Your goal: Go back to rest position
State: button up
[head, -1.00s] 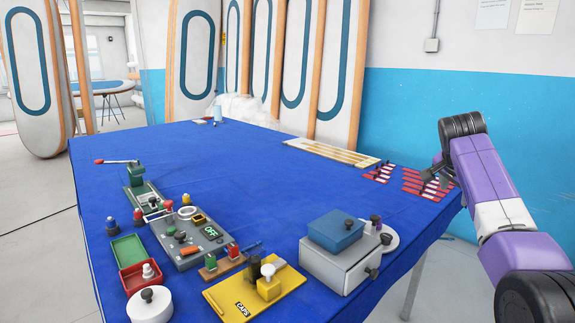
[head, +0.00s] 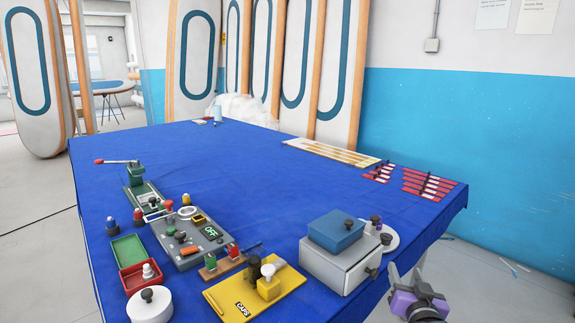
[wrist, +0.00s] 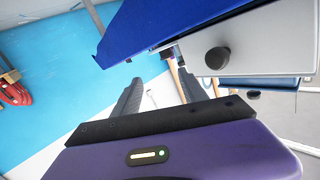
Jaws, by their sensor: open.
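My gripper (head: 407,281) is at the bottom right in the head view, beside the table's right edge and below the tabletop's near corner. It is purple and grey, and its fingers are apart with nothing between them. In the wrist view the two dark fingers of my gripper (wrist: 155,95) are spread and empty. The blue-covered table (head: 250,185) lies to the left of it. The rest of my arm is hardly visible in the head view.
A grey box (head: 338,266) with a dark knob and a blue box (head: 336,231) on top stands at the near right table corner, close to my gripper. A yellow board (head: 228,297) and a grey panel (head: 190,245) stand left of it. Red strips (head: 428,185) lie at the far right edge.

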jog(key=s+a+f+n+y, duration=0.1)
jog(key=s+a, duration=0.2)
jog(key=s, duration=1.5)
jog(key=s+a+n+g, duration=0.1)
jog(key=s+a, duration=0.2)
jog(key=s, duration=1.5)
jog(key=s+a+f+n+y, duration=0.1)
jog(key=s+a+n, duration=0.1)
jog(key=s, duration=1.6)
jog(key=shift+a+f+g+y, duration=0.3)
jog(key=shift+a+f, duration=0.05)
jog(key=shift+a, duration=0.25)
